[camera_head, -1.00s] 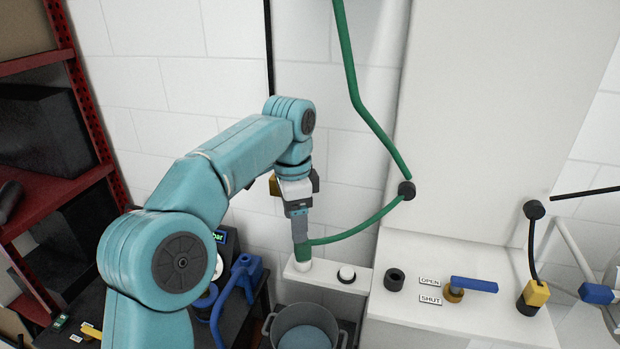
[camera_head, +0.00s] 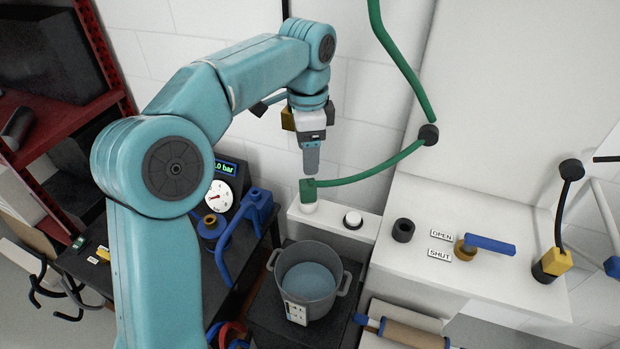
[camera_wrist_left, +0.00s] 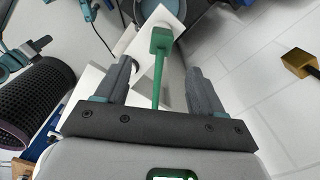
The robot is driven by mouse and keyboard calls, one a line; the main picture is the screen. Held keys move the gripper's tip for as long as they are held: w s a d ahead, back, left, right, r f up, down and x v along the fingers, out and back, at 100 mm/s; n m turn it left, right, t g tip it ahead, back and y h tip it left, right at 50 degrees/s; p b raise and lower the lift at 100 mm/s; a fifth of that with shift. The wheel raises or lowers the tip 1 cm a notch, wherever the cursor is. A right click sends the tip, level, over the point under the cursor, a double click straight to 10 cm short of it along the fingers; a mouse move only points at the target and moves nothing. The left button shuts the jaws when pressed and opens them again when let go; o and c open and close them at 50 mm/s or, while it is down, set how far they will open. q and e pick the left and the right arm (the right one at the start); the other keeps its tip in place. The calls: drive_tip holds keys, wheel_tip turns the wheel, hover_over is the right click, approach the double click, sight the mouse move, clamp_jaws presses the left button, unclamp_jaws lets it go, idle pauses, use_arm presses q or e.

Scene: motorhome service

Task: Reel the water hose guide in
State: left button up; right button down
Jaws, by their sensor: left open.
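The green water hose (camera_head: 366,172) runs down the wall, through a black round guide (camera_head: 428,134), to a green end block (camera_head: 307,190). The block sits on a short white stub on the white ledge. My left gripper (camera_head: 311,169) is just above the block, pointing down, and looks apart from it. In the left wrist view my open fingers (camera_wrist_left: 159,65) stand either side of the hose, with the green block (camera_wrist_left: 161,40) beyond the fingertips. My right gripper is not in view.
A second white stub (camera_head: 353,219) stands beside the block on the ledge. A grey pot (camera_head: 336,288) of water is below. A blue lever (camera_head: 489,244) with OPEN and SHUT labels is at right. A gauge (camera_head: 219,196) and blue tools are at left.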

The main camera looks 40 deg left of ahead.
sight(308, 183)
use_arm(q)
drive_tip(key=f, duration=1)
drive_tip(key=shift+w+a+f, duration=0.2)
drive_tip(key=shift+f, duration=0.05)
drive_tip(key=shift+s+d+r, duration=0.15)
drive_tip(key=shift+s, duration=0.1)
drive_tip(key=shift+w, duration=0.2)
drive_tip(key=c, duration=1.1)
drive_tip(key=o, duration=0.4)
clamp_jaws()
drive_tip(key=shift+r+p, duration=0.6)
drive_tip(key=shift+p, duration=0.05)
